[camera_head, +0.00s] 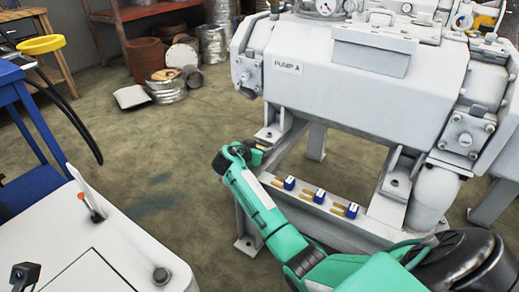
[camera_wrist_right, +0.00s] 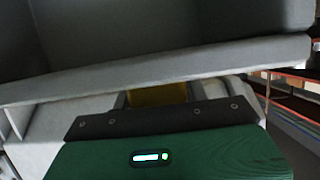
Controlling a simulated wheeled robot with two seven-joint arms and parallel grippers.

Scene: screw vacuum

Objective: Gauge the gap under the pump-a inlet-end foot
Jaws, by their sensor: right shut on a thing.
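The grey pump labelled PUMP A (camera_head: 335,85) stands on a grey frame. Its left foot (camera_head: 268,134) sits on the frame near my right gripper (camera_head: 254,149), and another foot (camera_head: 397,180) is further right. My right gripper is shut on a brass-coloured piece (camera_wrist_right: 158,95). In the right wrist view this piece shows beyond the dark bar of the gripper, just below the edge of a grey plate (camera_wrist_right: 180,67). Its far end is hidden, and I cannot tell whether it is in the gap. My left gripper is not in view.
Three blue-handled gauges with brass leaves (camera_head: 289,182) (camera_head: 319,196) (camera_head: 351,210) lie along the frame's front rail (camera_head: 305,207). A blue cart (camera_head: 28,125) with a yellow ring stands at the left. Cans and buckets (camera_head: 167,88) stand at the back. The floor between is clear.

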